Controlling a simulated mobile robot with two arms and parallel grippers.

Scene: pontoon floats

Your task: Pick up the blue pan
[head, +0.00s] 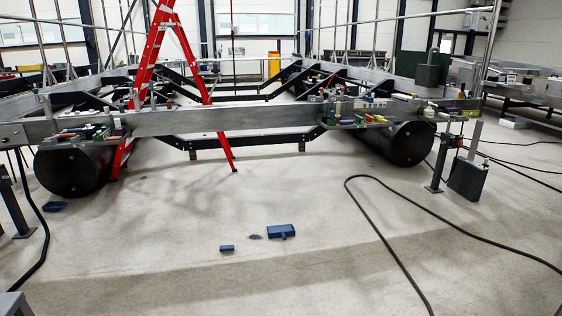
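A blue pan (281,231) lies on the pale floor near the middle of the head view. It looks like a shallow box with a short stub on its near side. A small blue block (227,248) lies apart from it, to the left and nearer. A small dark patch (255,237) is on the floor between them. Another blue tray-like thing (54,206) is on the floor at the far left; its exact kind is too small to tell. Neither of my grippers is in view.
A black hose (390,245) loops over the floor right of the pan. Behind stands a metal frame (200,122) on black floats (402,144), with a red ladder (157,45) and loose items on it.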

